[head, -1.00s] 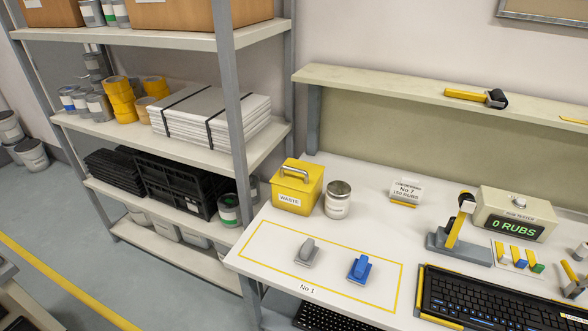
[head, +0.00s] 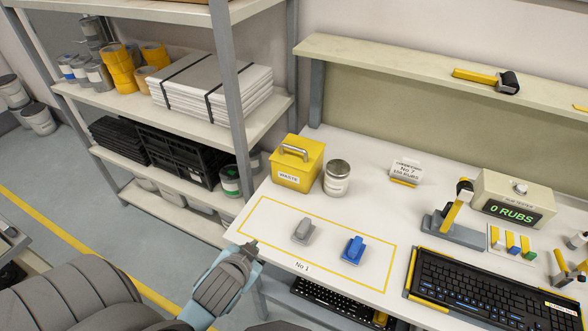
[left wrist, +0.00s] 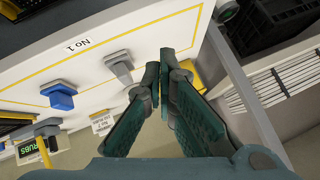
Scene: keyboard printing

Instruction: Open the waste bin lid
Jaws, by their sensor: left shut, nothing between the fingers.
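The yellow waste bin (head: 292,178), labelled WASTE, stands at the back left of the white table. Its lid (head: 297,152) is closed, with a grey handle (head: 294,151) on top. My left gripper (head: 250,246) is at the table's front left corner, apart from the bin and in front of it. Its fingers are shut and empty, as the left wrist view (left wrist: 165,62) also shows. A small part of a yellow thing beside the gripper shows in the left wrist view, partly hidden. My right gripper is not in view.
A metal can (head: 337,178) stands close to the right of the bin. A grey stamp (head: 303,230) and a blue stamp (head: 353,250) lie inside the yellow outline marked No 1. A shelf post (head: 240,130) rises left of the table.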

